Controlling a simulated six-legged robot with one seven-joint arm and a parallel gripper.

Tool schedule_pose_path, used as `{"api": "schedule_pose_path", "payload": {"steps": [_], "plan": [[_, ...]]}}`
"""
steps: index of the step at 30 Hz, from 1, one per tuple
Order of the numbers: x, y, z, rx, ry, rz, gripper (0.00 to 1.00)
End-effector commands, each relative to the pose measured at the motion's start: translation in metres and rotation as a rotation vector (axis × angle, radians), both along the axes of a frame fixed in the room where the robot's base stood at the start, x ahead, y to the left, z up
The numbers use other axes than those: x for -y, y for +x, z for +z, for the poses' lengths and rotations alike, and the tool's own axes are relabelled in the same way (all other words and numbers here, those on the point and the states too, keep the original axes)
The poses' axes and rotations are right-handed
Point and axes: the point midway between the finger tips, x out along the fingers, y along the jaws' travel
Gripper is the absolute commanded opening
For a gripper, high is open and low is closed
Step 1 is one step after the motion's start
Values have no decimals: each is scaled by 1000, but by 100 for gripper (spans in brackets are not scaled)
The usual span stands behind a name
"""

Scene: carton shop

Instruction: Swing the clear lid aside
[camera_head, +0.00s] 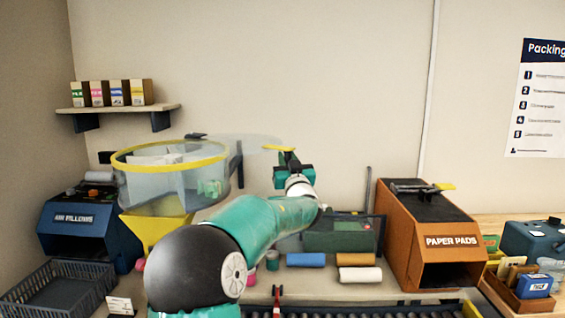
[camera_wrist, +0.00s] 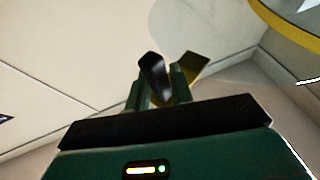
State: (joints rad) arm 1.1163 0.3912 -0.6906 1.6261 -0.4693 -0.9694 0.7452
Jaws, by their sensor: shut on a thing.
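The clear lid (camera_head: 238,143) is a faint see-through disc, off to the right of the round clear hopper (camera_head: 160,187) and level with its top. The hopper has a yellow rim (camera_head: 212,161), and its mouth looks largely uncovered. The lid's yellow tab (camera_head: 278,148) is at its right end, at my gripper (camera_head: 288,158). In the wrist view, my gripper (camera_wrist: 163,84) is shut on the tab, whose yellow part (camera_wrist: 196,64) shows beside a dark finger. The hopper's yellow rim also shows there at the upper right (camera_wrist: 283,28). The exact grip contact is partly hidden by the fingers.
A blue machine (camera_head: 75,222) and a dark crate (camera_head: 58,290) stand at left. A shelf (camera_head: 120,108) with small cartons hangs above. An orange paper-pads machine (camera_head: 440,241) stands right of my arm. Coloured rolls (camera_head: 360,274) lie on the bench. The wall space above my gripper is clear.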

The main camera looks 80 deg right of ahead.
Motion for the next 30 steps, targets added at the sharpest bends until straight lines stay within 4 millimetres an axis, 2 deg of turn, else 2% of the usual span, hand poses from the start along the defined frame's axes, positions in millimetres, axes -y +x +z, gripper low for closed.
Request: {"api": "schedule_pose_path", "payload": {"steps": [12, 13, 15, 25, 30], "plan": [[1, -1, 1, 2, -1, 4, 0], [1, -1, 1, 2, -1, 4, 29], [1, -1, 1, 1, -2, 4, 38], [-1, -2, 0, 1, -2, 4, 38], [-18, -9, -7, 4, -1, 4, 38]]}}
